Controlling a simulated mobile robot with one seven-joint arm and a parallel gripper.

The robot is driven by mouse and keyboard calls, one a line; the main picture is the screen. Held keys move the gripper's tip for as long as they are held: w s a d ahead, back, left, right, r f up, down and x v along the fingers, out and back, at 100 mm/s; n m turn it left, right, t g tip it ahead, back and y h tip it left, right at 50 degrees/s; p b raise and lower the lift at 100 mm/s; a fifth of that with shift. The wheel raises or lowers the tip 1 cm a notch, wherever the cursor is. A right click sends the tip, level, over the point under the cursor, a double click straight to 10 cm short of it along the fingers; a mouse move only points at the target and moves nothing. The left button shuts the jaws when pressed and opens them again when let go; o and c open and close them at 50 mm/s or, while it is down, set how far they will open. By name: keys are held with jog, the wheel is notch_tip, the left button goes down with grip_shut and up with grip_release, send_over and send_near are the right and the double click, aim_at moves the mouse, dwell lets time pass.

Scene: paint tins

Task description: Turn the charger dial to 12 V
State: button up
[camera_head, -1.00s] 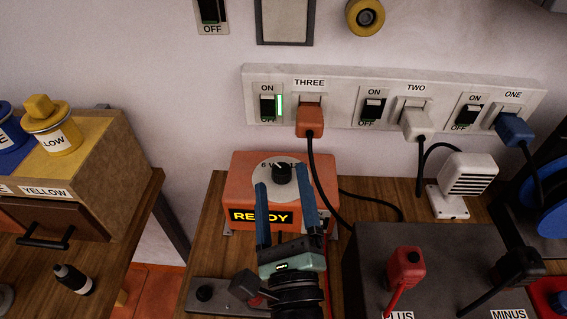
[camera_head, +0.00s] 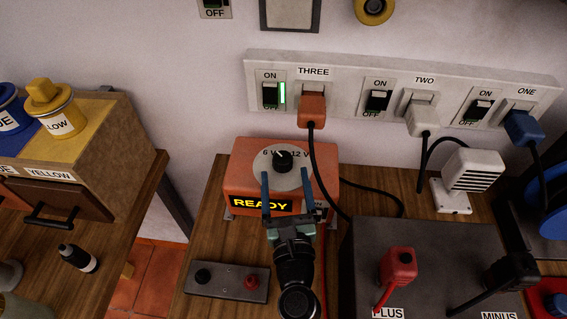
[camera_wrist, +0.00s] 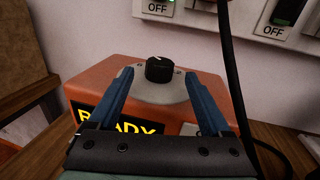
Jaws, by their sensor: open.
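The charger (camera_head: 238,180) is an orange box on the wooden bench, with a lit READY display (camera_head: 262,205). Its black dial (camera_head: 283,161) sits on a round grey plate between the marks 6 V, on the left, and 12 V, on the right. In the wrist view the dial (camera_wrist: 159,71) has a white pointer that leans to the upper left, towards the 6 V side. My gripper (camera_head: 285,176) is open and empty, with its blue fingers in front of the dial, one to each side. The fingers (camera_wrist: 158,78) do not appear to touch the dial.
A socket strip (camera_head: 345,85) runs along the wall; an orange plug (camera_head: 312,110) sits in socket THREE, its black cable hanging right of the charger. A dark box with red (camera_head: 398,265) and black (camera_head: 510,271) clamps stands at right. A grey panel (camera_head: 228,281) lies in front.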

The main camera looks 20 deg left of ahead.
aim_at(284, 168)
jog(key=shift+x, duration=1.6)
jog(key=shift+c, duration=0.3)
grip_shut()
